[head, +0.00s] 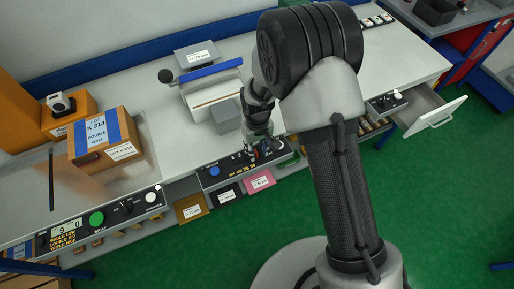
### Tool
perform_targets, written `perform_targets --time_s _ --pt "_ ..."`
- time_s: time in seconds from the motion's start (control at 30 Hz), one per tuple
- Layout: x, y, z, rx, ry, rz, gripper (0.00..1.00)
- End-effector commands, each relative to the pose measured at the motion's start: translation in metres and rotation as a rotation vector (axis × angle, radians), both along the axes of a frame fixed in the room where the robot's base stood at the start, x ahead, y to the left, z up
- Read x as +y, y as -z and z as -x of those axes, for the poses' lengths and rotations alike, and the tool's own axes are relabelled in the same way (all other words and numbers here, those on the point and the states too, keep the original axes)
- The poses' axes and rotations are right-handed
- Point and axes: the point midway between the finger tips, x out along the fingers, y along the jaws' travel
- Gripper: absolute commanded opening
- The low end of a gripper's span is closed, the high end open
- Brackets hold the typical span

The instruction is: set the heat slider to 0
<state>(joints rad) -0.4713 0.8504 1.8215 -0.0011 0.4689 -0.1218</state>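My gripper (262,150) points down at the front edge of the bench, over the right part of a dark control panel (225,168). This panel has a blue round button (214,171) and small yellow markings. No heat slider can be made out for certain; the gripper and arm cover the panel's right end. Small red and blue details show close to the fingertips, but I cannot tell what they belong to. The fingers are too small and dark to tell if they are open, shut or touching anything.
A grey block (226,116) and a white unit with a blue bar (212,72) stand behind the gripper. A cardboard carton (86,155) sits at left, above another panel with a green button (96,219). A drawer (432,112) is open at right. Coloured cards hang below the bench.

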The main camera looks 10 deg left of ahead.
Motion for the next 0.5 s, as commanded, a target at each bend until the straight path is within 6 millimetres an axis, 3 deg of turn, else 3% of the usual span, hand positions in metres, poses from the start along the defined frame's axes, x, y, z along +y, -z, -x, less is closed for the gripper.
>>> perform_targets --time_s 0.27,0.5 --pt "0.001 -0.005 0.000 -0.001 0.000 -0.001 0.30" --pt "0.001 -0.048 -0.001 -0.003 0.000 -0.002 0.30"
